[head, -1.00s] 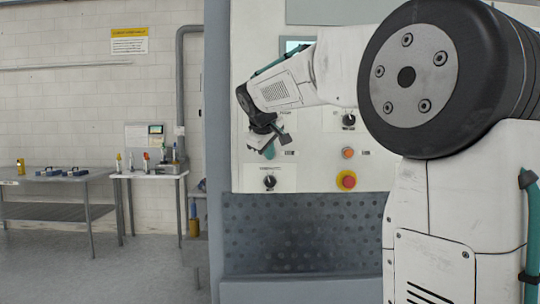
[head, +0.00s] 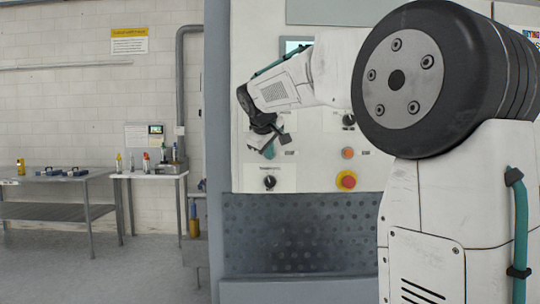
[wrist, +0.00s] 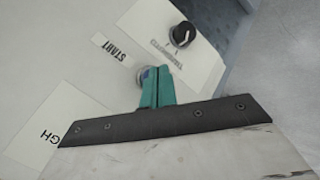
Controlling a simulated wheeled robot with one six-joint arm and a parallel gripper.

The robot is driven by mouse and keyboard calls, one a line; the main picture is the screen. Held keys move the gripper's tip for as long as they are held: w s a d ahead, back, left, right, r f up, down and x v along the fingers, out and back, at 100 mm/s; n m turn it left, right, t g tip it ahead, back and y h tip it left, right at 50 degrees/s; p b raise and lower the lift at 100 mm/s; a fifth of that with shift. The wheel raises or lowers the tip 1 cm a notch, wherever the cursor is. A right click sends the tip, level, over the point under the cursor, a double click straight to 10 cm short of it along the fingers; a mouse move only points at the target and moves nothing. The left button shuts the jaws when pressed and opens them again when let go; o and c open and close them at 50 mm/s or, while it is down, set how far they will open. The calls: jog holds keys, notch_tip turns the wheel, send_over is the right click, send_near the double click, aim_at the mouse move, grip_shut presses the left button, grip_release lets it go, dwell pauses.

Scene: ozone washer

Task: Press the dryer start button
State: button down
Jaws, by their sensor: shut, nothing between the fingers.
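The control panel (head: 310,176) is white and upright, and my gripper (head: 269,152) is in front of its left part in the head view. In the wrist view, the teal fingers of my gripper (wrist: 150,72) are shut with nothing between them. Their tips are at a round button with a pale metal rim (wrist: 141,77), which they partly cover. A START label (wrist: 112,49) is printed beside this button. I cannot tell whether the tips touch it or whether it is pressed in. In the head view my gripper hides the button.
A black rotary knob (wrist: 182,34) sits near the button. In the head view, an orange button (head: 347,153) and a red emergency stop on yellow (head: 346,180) are to the right. A screen (head: 296,46) is above. Tables with bottles (head: 146,162) stand far left.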

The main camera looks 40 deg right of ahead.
jog(key=shift+w+d, duration=0.25)
jog(key=shift+w, duration=0.15)
dwell(0.4)
dwell(0.4)
jog(key=shift+s+a, duration=0.5)
jog(key=shift+s, duration=0.25)
jog(key=s+a, duration=0.2)
jog(key=s, duration=0.2)
jog(key=shift+s+a, duration=0.1)
jog(key=shift+a, duration=0.3)
dwell(0.6)
jog(key=s+a+f+m+g+y, duration=0.1)
jog(key=s+a+f+y, duration=0.1)
jog(key=s+a+f, duration=0.4)
jog(key=s+a+f+m+g+y, duration=0.1)
jog(key=s+a+f, duration=0.4)
jog(key=s+f, duration=0.5)
jog(key=s+a+f+m+g+y, duration=0.1)
jog(key=s+a+f+g+y, duration=0.2)
jog(key=s, duration=1.4)
jog(key=a+f, duration=0.3)
jog(key=f, duration=0.2)
jog(key=shift+s+a+f, duration=0.2)
jog(key=shift+a+f, duration=0.1)
jog(key=shift+f, duration=0.1)
